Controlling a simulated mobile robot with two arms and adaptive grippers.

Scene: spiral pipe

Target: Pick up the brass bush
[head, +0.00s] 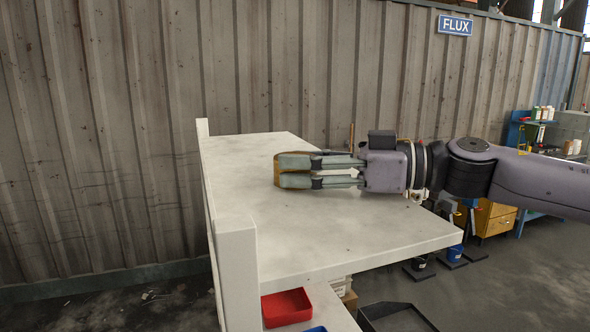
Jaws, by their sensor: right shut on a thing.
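My right gripper (294,171) reaches in from the right over the pale tabletop (330,232), its fingers pointing left. It is shut on the brass bush (278,168), which shows as a brown-gold edge at and between the fingertips. Most of the bush is hidden by the fingers. I cannot tell whether the bush touches the tabletop or is held above it. My left gripper is not in view.
The table has a raised edge on the left (237,262). A lower shelf holds a red bin (286,308). A ribbed metal wall stands behind. A wooden drawer unit (494,219) and blue shelving are at the right. The tabletop's front is clear.

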